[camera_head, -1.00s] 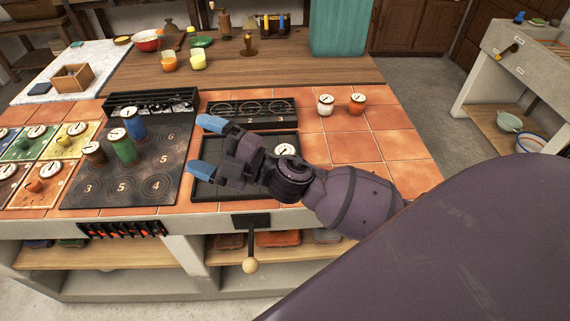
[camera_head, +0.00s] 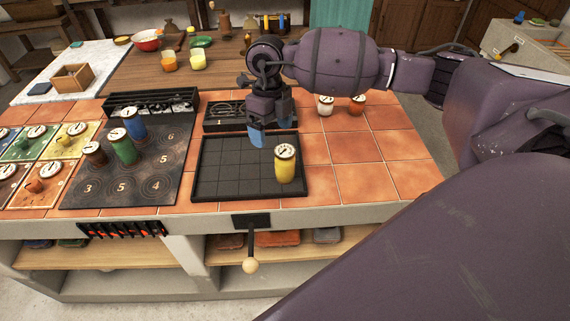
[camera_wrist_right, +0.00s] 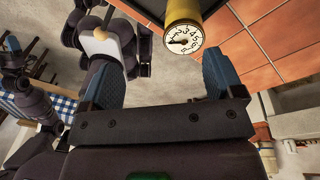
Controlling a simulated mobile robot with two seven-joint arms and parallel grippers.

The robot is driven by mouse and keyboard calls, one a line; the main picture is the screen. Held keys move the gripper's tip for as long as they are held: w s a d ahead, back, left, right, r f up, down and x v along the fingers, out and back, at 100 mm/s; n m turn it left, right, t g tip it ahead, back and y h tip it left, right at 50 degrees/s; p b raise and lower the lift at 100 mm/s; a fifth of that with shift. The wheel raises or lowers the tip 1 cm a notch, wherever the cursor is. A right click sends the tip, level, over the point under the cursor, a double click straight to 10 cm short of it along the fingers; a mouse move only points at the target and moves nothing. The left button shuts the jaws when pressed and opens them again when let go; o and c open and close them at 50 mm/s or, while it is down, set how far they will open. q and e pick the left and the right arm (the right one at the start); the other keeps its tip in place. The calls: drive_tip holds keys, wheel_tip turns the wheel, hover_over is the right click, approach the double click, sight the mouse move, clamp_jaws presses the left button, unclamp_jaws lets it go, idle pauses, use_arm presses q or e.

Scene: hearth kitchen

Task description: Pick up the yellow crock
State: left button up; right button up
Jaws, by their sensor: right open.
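The yellow crock (camera_head: 285,167) stands upright on the right side of the black gridded tray (camera_head: 213,184), its white dial lid on top. My right gripper (camera_head: 263,137) hangs with its blue fingers pointing down over the tray's back edge, behind and left of the crock. In the right wrist view the open blue fingers (camera_wrist_right: 160,82) are spread wide, and the crock (camera_wrist_right: 182,14) with its dial lid (camera_wrist_right: 184,39) shows beyond them, near the right finger. Nothing is between the fingers. My left gripper is not in view.
A black stove plate (camera_head: 126,180) with blue, green and brown crocks lies left of the tray. A white crock (camera_head: 325,107) and an orange crock (camera_head: 357,105) stand at the back right. A lever (camera_head: 251,264) juts from the counter front. Tiles right of the tray are clear.

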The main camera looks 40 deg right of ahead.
sight(285, 150)
drive_tip(key=shift+w+d+r+h, duration=0.2)
drive_tip(key=shift+d+h, duration=0.1)
drive_tip(key=shift+d, duration=0.25)
drive_tip(key=shift+w+d+r+h, duration=0.15)
drive_tip(key=shift+d+h, duration=0.15)
drive_tip(key=shift+d, duration=0.25)
drive_tip(key=shift+s+f, duration=0.15)
drive_tip(key=shift+f, duration=0.15)
drive_tip(key=f, duration=0.4)
drive_tip(key=shift+s+d+f, duration=0.15)
drive_tip(key=shift+s+f, duration=0.25)
drive_tip(key=shift+s+d+f, duration=0.1)
drive_tip(key=shift+s+f, duration=0.1)
drive_tip(key=shift+f, duration=0.65)
drive_tip(key=shift+s+a+f, duration=0.1)
drive_tip(key=shift+s+f, duration=0.15)
drive_tip(key=shift+f, duration=0.55)
drive_tip(key=shift+s+d+f, duration=0.1)
drive_tip(key=shift+s+f, duration=0.1)
drive_tip(key=shift+f, duration=0.65)
drive_tip(key=shift+c, duration=0.2)
drive_tip(key=c, duration=1.2)
